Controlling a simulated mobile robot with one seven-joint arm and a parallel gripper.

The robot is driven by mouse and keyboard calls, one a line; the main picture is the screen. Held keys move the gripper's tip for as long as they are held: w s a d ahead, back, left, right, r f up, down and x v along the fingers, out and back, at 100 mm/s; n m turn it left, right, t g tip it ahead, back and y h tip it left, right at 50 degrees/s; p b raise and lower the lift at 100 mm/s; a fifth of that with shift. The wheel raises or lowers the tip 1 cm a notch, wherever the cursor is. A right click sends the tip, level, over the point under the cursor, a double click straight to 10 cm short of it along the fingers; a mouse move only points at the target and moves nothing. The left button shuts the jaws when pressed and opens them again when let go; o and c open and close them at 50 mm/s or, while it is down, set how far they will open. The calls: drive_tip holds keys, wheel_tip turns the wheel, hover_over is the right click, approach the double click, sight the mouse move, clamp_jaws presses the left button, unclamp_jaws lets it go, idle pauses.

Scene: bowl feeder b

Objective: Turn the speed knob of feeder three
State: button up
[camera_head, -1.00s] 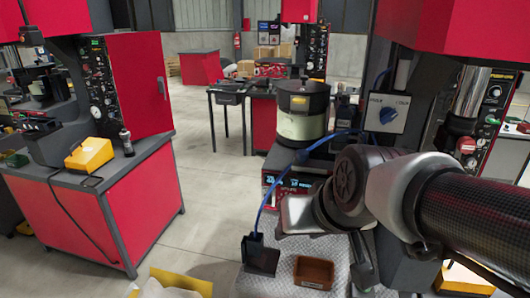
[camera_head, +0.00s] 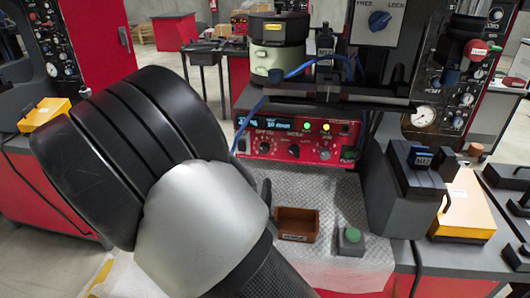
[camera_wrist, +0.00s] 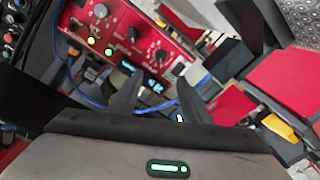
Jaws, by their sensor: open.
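The feeder's red control box (camera_head: 335,150) stands under the green bowl feeder (camera_head: 277,62) in the head view. In the wrist view the panel appears turned over, with knobs (camera_wrist: 133,33) beyond the fingers. My gripper (camera_wrist: 158,98) is open there, its dark fingers apart with no knob between them.
A brown bin (camera_head: 297,224) and a green-button box (camera_head: 350,241) stand on the pale mat before the panel. Blue hoses (camera_head: 247,125) run beside it. A FREE/LOCK switch plate (camera_head: 378,18) is above right. A dark block (camera_head: 415,190) stands on the right.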

sight(264, 150)
drive_tip(key=w, duration=0.5)
drive_tip(key=w+d, duration=0.1)
drive_tip(key=w, duration=0.5)
drive_tip(key=w+d, duration=0.1)
drive_tip(key=w, duration=0.4)
drive_tip(key=shift+w+d+b, duration=0.15)
drive_tip(key=shift+w+b, duration=0.15)
drive_tip(key=shift+w, duration=0.1)
drive_tip(key=c, duration=1)
drive_tip(key=shift+c, duration=0.2)
drive_tip(key=shift+f+m+b, duration=0.1)
drive_tip(key=shift+m+b, duration=0.2)
drive_tip(key=shift+b, duration=0.15)
drive_tip(key=m+b, duration=0.2)
drive_tip(key=b, duration=0.1)
drive_tip(key=shift+f, duration=0.1)
drive_tip(key=m+b, duration=0.3)
drive_tip(key=shift+b, duration=0.35)
drive_tip(key=shift+r, duration=0.2)
drive_tip(key=o, duration=1)
